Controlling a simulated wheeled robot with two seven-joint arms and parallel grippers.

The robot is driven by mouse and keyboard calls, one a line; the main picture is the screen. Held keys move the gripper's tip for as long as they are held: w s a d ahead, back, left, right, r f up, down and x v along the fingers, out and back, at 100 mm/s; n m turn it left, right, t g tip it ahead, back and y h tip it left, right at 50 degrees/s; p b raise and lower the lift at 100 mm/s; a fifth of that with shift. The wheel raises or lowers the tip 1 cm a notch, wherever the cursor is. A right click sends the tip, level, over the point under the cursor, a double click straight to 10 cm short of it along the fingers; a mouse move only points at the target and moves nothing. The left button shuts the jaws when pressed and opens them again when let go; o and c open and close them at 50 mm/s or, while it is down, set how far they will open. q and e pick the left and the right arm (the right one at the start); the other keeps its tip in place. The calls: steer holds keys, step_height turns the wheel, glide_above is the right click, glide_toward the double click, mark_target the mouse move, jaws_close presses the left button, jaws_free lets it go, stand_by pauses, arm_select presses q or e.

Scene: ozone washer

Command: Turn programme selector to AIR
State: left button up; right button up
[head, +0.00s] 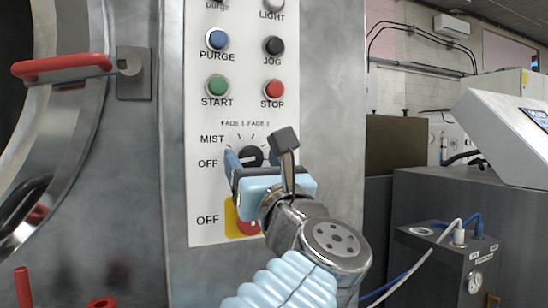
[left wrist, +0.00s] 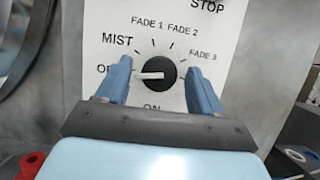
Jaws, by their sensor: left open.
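The programme selector (head: 250,156) is a black round knob on the white control panel (head: 205,115). In the left wrist view the selector (left wrist: 162,76) shows a white pointer that points left, towards the partly covered OFF label. MIST, FADE 1, FADE 2, FADE 3 and part of ON can be read around it; I see no AIR label. My left gripper (head: 262,163) is open in front of the dial. In the left wrist view its blue fingers (left wrist: 160,78) stand on either side of the knob, apart from it. My right gripper is not in view.
Above the dial are a green START button (head: 217,86), a red STOP button (head: 274,90), a blue PURGE button (head: 217,39) and a black JOG button (head: 274,45). A red switch on yellow (head: 246,227) sits below. A red door handle (head: 62,68) is at left.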

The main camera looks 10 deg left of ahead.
arm_select(q)
steer(key=shift+c, duration=0.5)
steer(key=c, duration=0.9)
